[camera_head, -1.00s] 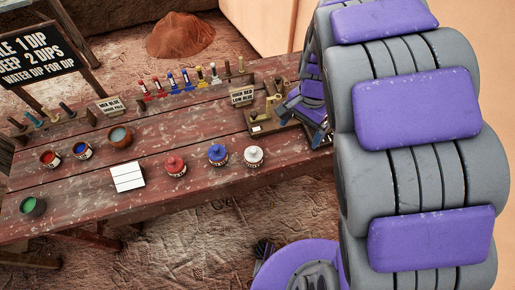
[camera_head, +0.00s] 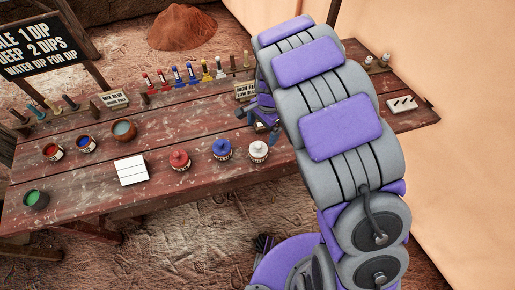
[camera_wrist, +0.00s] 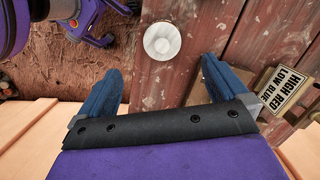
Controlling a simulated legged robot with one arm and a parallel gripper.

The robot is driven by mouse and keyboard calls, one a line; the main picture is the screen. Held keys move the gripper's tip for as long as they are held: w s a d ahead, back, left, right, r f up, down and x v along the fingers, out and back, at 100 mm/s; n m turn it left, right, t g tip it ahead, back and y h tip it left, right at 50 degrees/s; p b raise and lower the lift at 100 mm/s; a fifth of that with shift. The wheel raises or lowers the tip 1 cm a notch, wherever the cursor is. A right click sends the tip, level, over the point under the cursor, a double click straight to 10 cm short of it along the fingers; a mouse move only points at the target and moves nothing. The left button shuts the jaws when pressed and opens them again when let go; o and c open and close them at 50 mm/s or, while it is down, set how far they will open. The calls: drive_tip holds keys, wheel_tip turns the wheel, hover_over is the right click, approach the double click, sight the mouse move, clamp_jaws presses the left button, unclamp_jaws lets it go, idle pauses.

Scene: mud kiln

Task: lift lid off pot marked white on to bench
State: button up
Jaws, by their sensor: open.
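The pot with the white lid (camera_head: 258,151) stands upright on the wooden bench (camera_head: 150,195), at the right end of a row with a red-lidded pot (camera_head: 179,160) and a blue-lidded pot (camera_head: 222,149). In the wrist view the white lid (camera_wrist: 162,41) is seen from above, beyond the fingertips and between their lines. My gripper (camera_wrist: 158,75) is open and empty, with blue fingers spread wide.
A white tile (camera_head: 131,171) lies mid-bench. A "HIGH RED LOW BLUE" sign (camera_wrist: 285,88) is close to my right finger. Brushes line the back. The bench's front strip is clear.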

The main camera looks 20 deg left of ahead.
hover_over(258, 145)
drive_tip(key=f, duration=0.4)
drive_tip(key=shift+w+d+f+b, duration=0.25)
drive_tip(key=shift+w+d+b, duration=0.05)
drive_tip(key=shift+w+b, duration=0.05)
drive_tip(key=shift+d+f, duration=0.3)
drive_tip(key=shift+d, duration=0.1)
drive_tip(key=f, duration=0.2)
drive_tip(key=a+f+b, duration=0.1)
drive_tip(key=f, duration=0.1)
drive_tip(key=shift+s+a+f, duration=0.15)
drive_tip(key=shift+s+f, duration=0.05)
drive_tip(key=shift+a+f, duration=0.25)
drive_tip(key=shift+a, duration=0.1)
drive_tip(key=shift+d+r, duration=0.1)
drive_tip(key=shift+d, duration=0.3)
drive_tip(key=shift+c, duration=1.2)
drive_tip(key=shift+d, duration=0.15)
drive_tip(key=c, duration=0.3)
drive_tip(key=shift+a, duration=0.3)
drive_tip(key=c, duration=0.6)
drive_tip(key=shift+o, duration=0.2)
